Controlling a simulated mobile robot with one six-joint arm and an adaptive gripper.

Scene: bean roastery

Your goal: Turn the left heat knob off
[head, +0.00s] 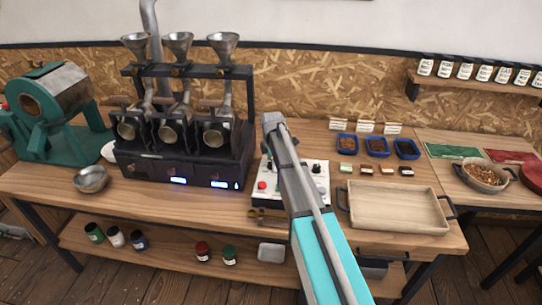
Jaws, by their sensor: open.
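A pale control box (321,180) stands on the wooden bench, right of the three-drum roaster (187,162). Its left part shows a red button (262,185). Small dark knob-like parts (316,168) show on its right part. My arm crosses in front of the middle of the box and hides it, so I cannot tell which control is the left heat knob or how it is set. My gripper cannot be made out; only my arm shows, reaching over the box from the lower right.
A wooden tray (392,230) lies right of the box, with small blue bins (378,146) behind it. A metal bowl (91,179) and a green machine (57,110) are at the left. Jars (202,250) stand on the lower shelf.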

